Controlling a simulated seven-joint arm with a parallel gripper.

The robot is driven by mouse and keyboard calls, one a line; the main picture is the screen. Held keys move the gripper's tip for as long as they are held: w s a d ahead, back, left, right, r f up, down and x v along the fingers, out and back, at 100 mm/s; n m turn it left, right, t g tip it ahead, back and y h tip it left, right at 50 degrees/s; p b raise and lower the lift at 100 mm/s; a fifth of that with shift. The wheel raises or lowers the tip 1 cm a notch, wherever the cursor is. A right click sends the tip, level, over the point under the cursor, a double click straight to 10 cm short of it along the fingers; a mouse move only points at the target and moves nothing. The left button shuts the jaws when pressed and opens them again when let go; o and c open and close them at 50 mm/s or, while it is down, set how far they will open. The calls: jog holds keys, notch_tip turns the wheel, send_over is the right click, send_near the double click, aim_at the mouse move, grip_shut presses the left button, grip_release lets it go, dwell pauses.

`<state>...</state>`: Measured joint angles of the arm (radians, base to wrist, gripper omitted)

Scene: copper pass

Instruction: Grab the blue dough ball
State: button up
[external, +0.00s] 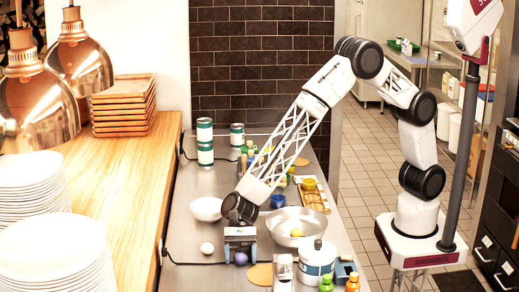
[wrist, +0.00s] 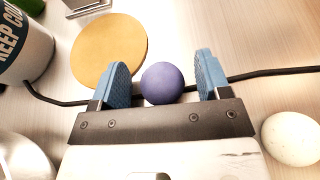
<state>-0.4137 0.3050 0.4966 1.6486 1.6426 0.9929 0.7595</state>
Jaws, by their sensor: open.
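The blue dough ball (wrist: 162,83), purplish-blue and round, sits on the steel counter in the wrist view, between my two blue fingers. It also shows in the external view (external: 240,258) just below my gripper (external: 240,240). In the wrist view my gripper (wrist: 161,80) is open, with a finger on each side of the ball. The left finger is close to the ball and a gap shows on the right. I cannot tell whether the left finger touches it.
A white ball (wrist: 292,138) lies right of my gripper. A round tan board (wrist: 108,50) and a labelled tub (wrist: 24,45) are on the left. A black cable (wrist: 265,74) runs behind the ball. A metal bowl (external: 285,238) stands nearby.

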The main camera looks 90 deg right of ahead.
aim_at(241, 254)
dwell(0.4)
jog(key=c, duration=1)
jog(key=shift+r, duration=0.15)
jog(key=shift+r, duration=4.85)
